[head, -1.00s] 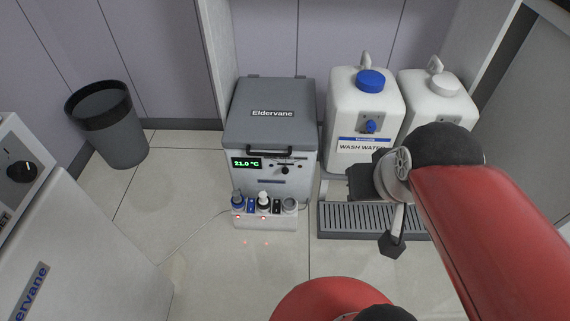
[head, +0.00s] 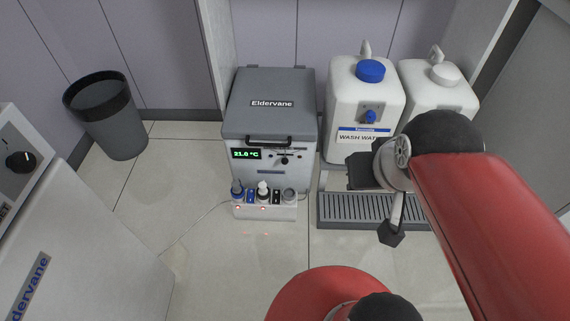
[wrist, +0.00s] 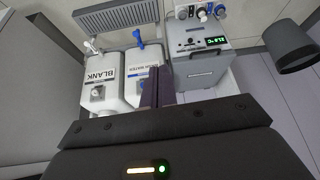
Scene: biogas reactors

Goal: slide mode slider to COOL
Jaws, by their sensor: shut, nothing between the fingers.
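The grey Eldervane cooler box (head: 268,105) stands on the floor against the back wall, lid shut, its green display (head: 246,154) reading about 21.0 °C. Its front panel has a small dark control row (head: 286,153), which seems to hold the mode slider, and a black knob (head: 284,161); labels and slider position are too small to read. In the wrist view the box (wrist: 203,68) is upside down, right of my gripper (wrist: 158,72). The fingers are together and empty, in front of the wash water container. In the head view my gripper (head: 362,172) is right of the box, apart from it.
A wash water container (head: 362,105) with a blue cap and a second white container (head: 440,90) stand right of the box, behind a grated drip tray (head: 345,212). A bin (head: 105,115) is at left; floor between is clear.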

